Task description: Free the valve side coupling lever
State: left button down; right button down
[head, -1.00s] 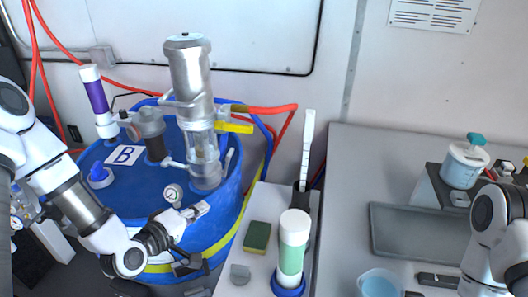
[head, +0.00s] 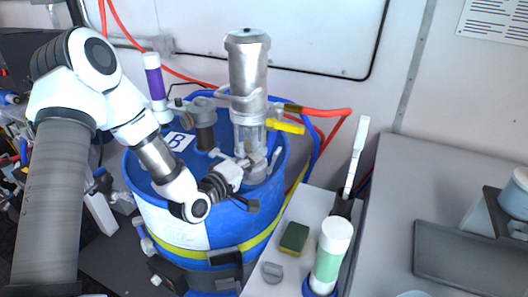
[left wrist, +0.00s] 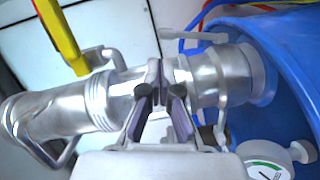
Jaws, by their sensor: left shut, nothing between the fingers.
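The silver proportioner (head: 249,75) stands upright on the blue drum (head: 160,205) marked B; it shows sideways in the left wrist view (left wrist: 60,108). A yellow valve handle (head: 287,126) sits on its right side, also in the left wrist view (left wrist: 62,35). A slim silver coupling lever (head: 275,158) stands beside the base; the left wrist view shows silver levers above (left wrist: 192,34) and below the collar (left wrist: 222,125). Which is the valve side one, I cannot tell. My left gripper (head: 242,164) is shut and empty close against the proportioner's lower body; contact is unclear.
A pressure gauge (left wrist: 268,162) lies near the drum top in the left wrist view. A red hose (head: 325,112) runs from the proportioner. The grey counter is at right.

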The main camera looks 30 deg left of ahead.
aim_at(264, 154)
pick_arm(q)
jog(key=w, duration=0.4)
jog(key=shift+d+f+p, duration=0.1)
jog(key=shift+d+p, duration=0.25)
jog(key=shift+d+f+m+b, duration=0.1)
jog(key=shift+d+m+b, duration=0.2)
jog(key=shift+d+m, duration=0.15)
jog(key=d+f+m+g+y+b, duration=0.1)
jog(key=d+f+m+y+b, duration=0.1)
jog(key=d+m, duration=0.4)
jog(key=f+m+b, duration=0.1)
jog(key=m+b, duration=0.1)
jog(key=shift+w+f+g+b, duration=0.25)
jog(key=shift+g+b, duration=0.05)
jog(key=shift+b, duration=0.1)
jog(key=shift+a, duration=0.15)
